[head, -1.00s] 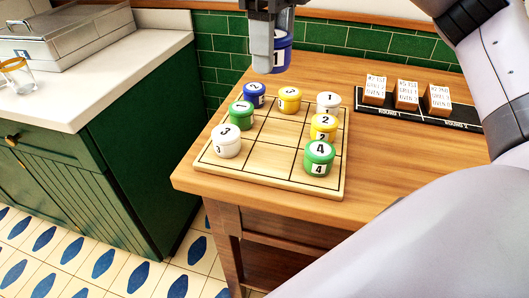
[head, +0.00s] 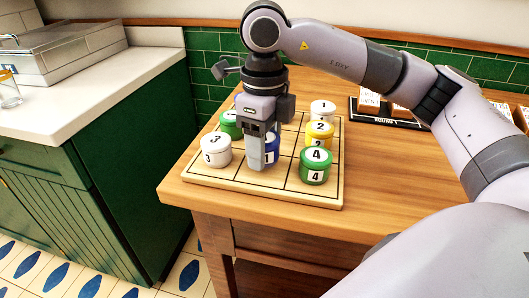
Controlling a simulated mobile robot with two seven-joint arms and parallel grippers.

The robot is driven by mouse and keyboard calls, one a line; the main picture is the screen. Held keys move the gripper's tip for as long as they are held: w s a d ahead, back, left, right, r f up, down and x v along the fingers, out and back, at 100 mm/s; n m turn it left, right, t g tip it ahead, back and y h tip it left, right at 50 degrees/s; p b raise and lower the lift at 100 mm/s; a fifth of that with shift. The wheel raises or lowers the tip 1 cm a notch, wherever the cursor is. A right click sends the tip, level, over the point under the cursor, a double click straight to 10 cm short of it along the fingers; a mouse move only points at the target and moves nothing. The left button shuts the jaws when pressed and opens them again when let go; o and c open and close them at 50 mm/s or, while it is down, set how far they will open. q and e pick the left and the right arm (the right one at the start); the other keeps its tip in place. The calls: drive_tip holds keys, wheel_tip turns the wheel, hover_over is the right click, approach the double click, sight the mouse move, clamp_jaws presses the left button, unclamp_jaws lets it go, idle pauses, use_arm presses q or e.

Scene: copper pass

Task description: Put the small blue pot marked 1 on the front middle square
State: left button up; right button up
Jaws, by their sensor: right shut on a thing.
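The small blue pot marked 1 (head: 270,150) is in my right gripper (head: 264,158), which is shut on it. A grey finger covers the pot's left part. The gripper points down over the front of the wooden grid board (head: 222,183). The pot appears at or just above the front middle square (head: 268,182), between the white pot marked 3 (head: 216,151) and the green pot marked 4 (head: 316,167). I cannot tell whether its base touches the board. My left gripper is out of view.
A yellow pot marked 2 (head: 319,135), a white pot marked 1 (head: 322,110) and a green pot (head: 230,124) stand on other squares. A black rack (head: 385,121) with labelled blocks lies to the right.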

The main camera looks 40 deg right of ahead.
drive_tip(key=shift+f, duration=0.85)
drive_tip(key=shift+f, duration=0.1)
drive_tip(key=o, duration=0.7)
drive_tip(key=shift+f, duration=0.15)
drive_tip(key=o, duration=0.4)
drive_tip(key=shift+r, duration=0.2)
